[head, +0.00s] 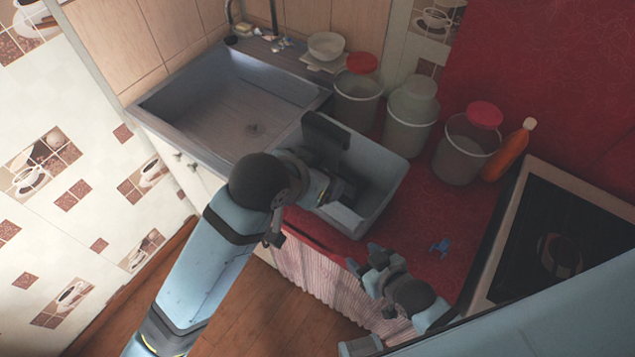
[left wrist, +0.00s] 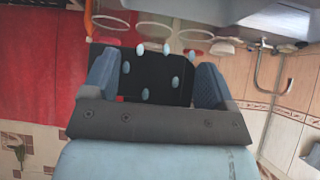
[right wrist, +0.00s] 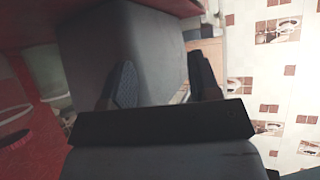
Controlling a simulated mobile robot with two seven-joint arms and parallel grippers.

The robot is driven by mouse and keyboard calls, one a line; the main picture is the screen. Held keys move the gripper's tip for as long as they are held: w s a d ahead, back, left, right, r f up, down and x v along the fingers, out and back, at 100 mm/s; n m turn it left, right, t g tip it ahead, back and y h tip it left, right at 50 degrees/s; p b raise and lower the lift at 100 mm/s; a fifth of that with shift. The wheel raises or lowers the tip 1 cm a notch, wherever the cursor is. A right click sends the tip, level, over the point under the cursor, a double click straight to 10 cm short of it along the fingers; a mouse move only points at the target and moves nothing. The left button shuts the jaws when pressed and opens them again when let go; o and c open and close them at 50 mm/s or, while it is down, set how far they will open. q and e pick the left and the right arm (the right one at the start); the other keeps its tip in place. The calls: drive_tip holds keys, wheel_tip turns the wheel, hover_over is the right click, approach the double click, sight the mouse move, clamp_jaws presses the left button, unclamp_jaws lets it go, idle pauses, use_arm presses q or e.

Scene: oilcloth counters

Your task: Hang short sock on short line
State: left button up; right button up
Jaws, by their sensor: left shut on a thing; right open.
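My left gripper (head: 345,190) is over the grey plastic basin (head: 386,196) on the red counter. In the left wrist view its fingers (left wrist: 150,85) are closed on a black thing with pale blue spots (left wrist: 155,75), seemingly the sock. In the head view a dark piece (head: 325,132) shows just behind that gripper; I cannot tell if it is the same thing. My right gripper (head: 368,268) is open and empty by the counter's front edge, in front of the basin. In the right wrist view its fingers (right wrist: 165,82) stand apart, facing the grey basin side. I cannot make out a line.
A sink (head: 230,105) lies left of the basin. Red-lidded containers (head: 357,95) and an orange bottle (head: 508,152) stand behind. A small blue object (head: 440,246) lies on the red counter (head: 450,205). A stove (head: 560,240) is at right.

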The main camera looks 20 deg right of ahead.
use_arm(q)
drive_tip(key=shift+r, duration=0.2)
wheel_tip(320, 180, up, 5)
drive_tip(key=p, duration=0.6)
drive_tip(key=shift+r, duration=0.1)
idle(0.3)
drive_tip(key=s+a+p, duration=0.1)
drive_tip(key=s+a, duration=0.4)
drive_tip(key=a, duration=0.3)
drive_tip(key=shift+s+a, duration=0.2)
drive_tip(key=shift+s, duration=0.05)
